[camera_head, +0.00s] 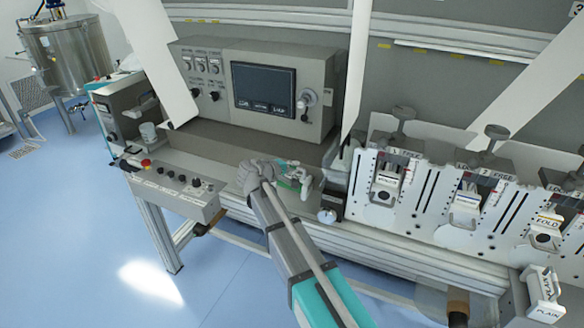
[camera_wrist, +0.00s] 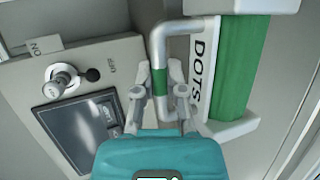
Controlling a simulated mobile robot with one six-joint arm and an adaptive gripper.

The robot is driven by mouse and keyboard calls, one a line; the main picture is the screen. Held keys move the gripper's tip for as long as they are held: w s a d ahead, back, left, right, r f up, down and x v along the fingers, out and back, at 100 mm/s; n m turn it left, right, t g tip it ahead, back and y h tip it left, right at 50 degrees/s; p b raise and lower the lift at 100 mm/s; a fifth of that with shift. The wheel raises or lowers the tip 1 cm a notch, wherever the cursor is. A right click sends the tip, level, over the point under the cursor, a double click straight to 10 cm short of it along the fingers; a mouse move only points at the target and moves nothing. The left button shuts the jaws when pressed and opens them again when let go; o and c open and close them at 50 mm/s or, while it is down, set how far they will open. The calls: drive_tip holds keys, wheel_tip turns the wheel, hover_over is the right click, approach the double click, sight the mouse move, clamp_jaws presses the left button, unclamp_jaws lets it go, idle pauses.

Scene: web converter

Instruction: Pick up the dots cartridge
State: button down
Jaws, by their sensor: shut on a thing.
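The dots cartridge (camera_wrist: 232,70) fills the upper right of the wrist view. It has a green body, a white face lettered DOTS and a grey bent handle with a green band. My gripper (camera_wrist: 160,98) has its fingers on either side of the handle's banded upright and is shut on it. In the head view my gripper (camera_head: 290,176) is low in front of the control console, with a small green and white part of the cartridge (camera_head: 303,183) at its end. My arm hides some of the area below it.
A console with a dark screen (camera_head: 263,88) stands behind my gripper. A button panel (camera_head: 172,184) with a red knob is to the left. White stations with labelled cartridges, including FOLD (camera_head: 546,236), line the right. A PLAIN cartridge (camera_head: 543,294) is at lower right. Open blue floor (camera_head: 90,230) lies left.

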drive_tip(key=shift+r+p, duration=1.95)
drive_tip(key=shift+r, duration=0.45)
